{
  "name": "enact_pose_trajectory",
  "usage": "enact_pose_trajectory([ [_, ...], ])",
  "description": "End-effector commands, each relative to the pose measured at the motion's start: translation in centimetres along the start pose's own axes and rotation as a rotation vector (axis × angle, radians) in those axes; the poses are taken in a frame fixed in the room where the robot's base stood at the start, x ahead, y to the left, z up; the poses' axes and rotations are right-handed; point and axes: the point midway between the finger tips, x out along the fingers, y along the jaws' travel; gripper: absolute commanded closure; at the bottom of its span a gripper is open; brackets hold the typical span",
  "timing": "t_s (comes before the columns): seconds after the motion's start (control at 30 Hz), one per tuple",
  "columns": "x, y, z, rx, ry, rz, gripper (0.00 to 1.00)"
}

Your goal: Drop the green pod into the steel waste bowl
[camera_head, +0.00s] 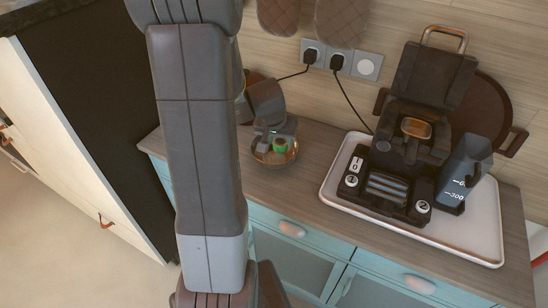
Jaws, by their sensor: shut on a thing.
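The green pod (280,145) shows as a small green shape at my gripper (272,142). My gripper is shut on the pod, with its dark wrist above and its grey fingers partly in view. The steel waste bowl (275,160), round and brownish-looking here, stands on the counter just behind my arm. The pod and fingertips overlap the bowl's opening in the picture. I cannot tell how high the pod is over the bowl's floor. Part of the bowl's inside is hidden by the gripper.
A black coffee machine (400,165) with its lid raised stands on a white tray (455,245) at the right, beside a grey measuring jug (463,172). Sockets (340,60) with black plugs are on the wall. The wooden counter (315,160) is clear between bowl and tray.

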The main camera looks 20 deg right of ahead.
Motion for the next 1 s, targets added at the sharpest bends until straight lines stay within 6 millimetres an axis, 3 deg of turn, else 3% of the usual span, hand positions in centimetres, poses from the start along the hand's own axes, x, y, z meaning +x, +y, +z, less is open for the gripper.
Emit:
enact_pose_trajectory([
  [0.17, 0.0, 0.0, 0.0, 0.0, 0.0, 0.0, 0.79],
  [0.2, -0.1, 0.0, 0.0, 0.0, 0.0, 0.0, 0.54],
  [0.3, -0.1, 0.0, 0.0, 0.0, 0.0, 0.0, 0.34],
  [0.33, -0.1, 0.0, 0.0, 0.0, 0.0, 0.0, 0.33],
  [0.73, -0.7, 0.0, -0.1, 0.001, 0.003, 0.0, 0.33],
  [1.0, -4.6, -0.1, -0.2, 0.001, 0.007, -0.001, 0.33],
])
